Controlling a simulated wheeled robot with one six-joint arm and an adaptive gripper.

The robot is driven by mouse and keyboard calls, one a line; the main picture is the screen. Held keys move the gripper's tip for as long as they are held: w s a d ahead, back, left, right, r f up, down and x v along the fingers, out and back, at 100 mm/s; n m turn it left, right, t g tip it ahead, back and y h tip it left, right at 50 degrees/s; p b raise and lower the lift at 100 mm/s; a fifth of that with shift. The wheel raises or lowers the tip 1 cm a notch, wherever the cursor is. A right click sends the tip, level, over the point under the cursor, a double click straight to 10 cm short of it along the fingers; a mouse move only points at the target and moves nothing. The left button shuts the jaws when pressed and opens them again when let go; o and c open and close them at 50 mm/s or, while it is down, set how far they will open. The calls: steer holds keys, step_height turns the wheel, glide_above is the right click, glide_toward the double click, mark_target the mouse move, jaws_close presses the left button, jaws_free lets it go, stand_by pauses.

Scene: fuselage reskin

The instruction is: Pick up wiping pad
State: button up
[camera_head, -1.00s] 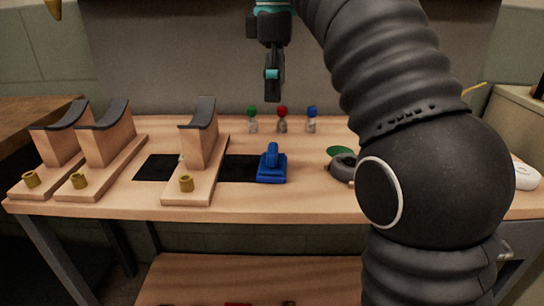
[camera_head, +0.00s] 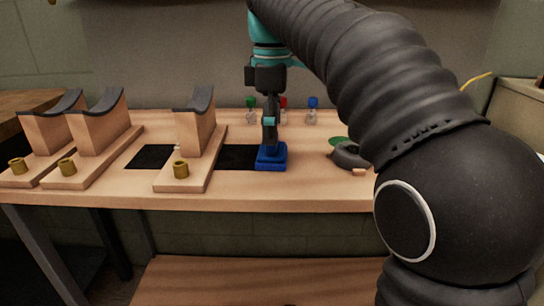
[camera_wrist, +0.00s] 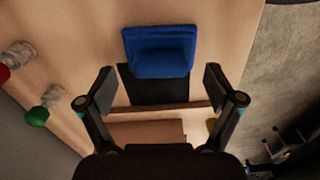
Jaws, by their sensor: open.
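The blue wiping pad (camera_head: 271,160), a block with a raised handle, sits on the workbench at the right end of a black mat. My gripper (camera_head: 269,138) points down over it in the head view and covers its handle. In the wrist view the blue pad (camera_wrist: 160,60) lies beyond and between the two spread fingertips (camera_wrist: 158,78). The fingers are open with nothing between them. I cannot tell the exact height of the fingertips above the handle.
Wooden cradles (camera_head: 200,135) with curved dark tops and brass knobs stand left of the pad. Small bottles with green (camera_head: 250,103), red and blue (camera_head: 313,103) caps stand behind. A dark ring-shaped object (camera_head: 348,155) lies to the right, near my arm.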

step_height(320, 180, down, 2)
steer(key=c, duration=1.3)
steer(key=shift+o, duration=0.2)
steer(key=shift+r, duration=0.55)
steer(key=r, duration=0.2)
steer(key=r+p, duration=0.1)
steer(key=shift+s+d+r, duration=0.1)
steer(key=shift+d+r, duration=0.3)
steer(key=s+d+r+p, duration=0.2)
steer(key=s+d+r, duration=0.2)
steer(key=d, duration=0.6)
step_height(320, 180, up, 2)
steer(key=shift+r, duration=0.1)
